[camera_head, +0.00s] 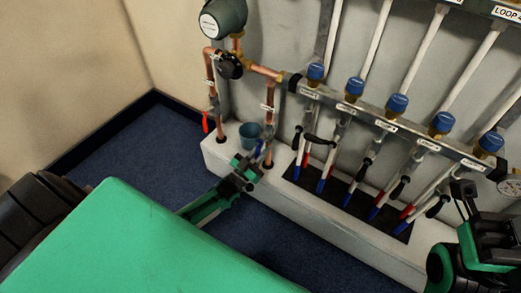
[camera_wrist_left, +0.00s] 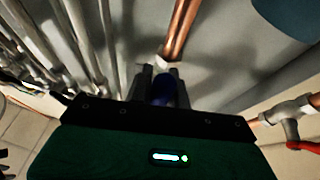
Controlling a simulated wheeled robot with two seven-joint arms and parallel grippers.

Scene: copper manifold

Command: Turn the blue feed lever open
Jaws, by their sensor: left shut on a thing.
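The blue feed lever (camera_head: 257,150) is by the lower part of the right-hand copper pipe (camera_head: 270,115) on the left of the manifold. Only a small part of it shows in the head view. My left gripper (camera_head: 246,170) is at the lever, low beside the pipe's foot. In the left wrist view the blue lever (camera_wrist_left: 163,88) lies between the two dark fingers of my left gripper (camera_wrist_left: 160,80), which are shut on it. The fingers hide part of it. My right gripper (camera_head: 463,195) is at the right edge, away from the lever; its jaw gap is unclear.
A red lever (camera_head: 206,123) hangs on the left copper pipe. A blue bucket (camera_head: 249,135) stands on the pale plinth (camera_head: 310,215) behind my left gripper. Several blue-capped manifold valves (camera_head: 355,87) and black-handled levers (camera_head: 364,169) are to the right. The blue floor (camera_head: 125,150) at left is clear.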

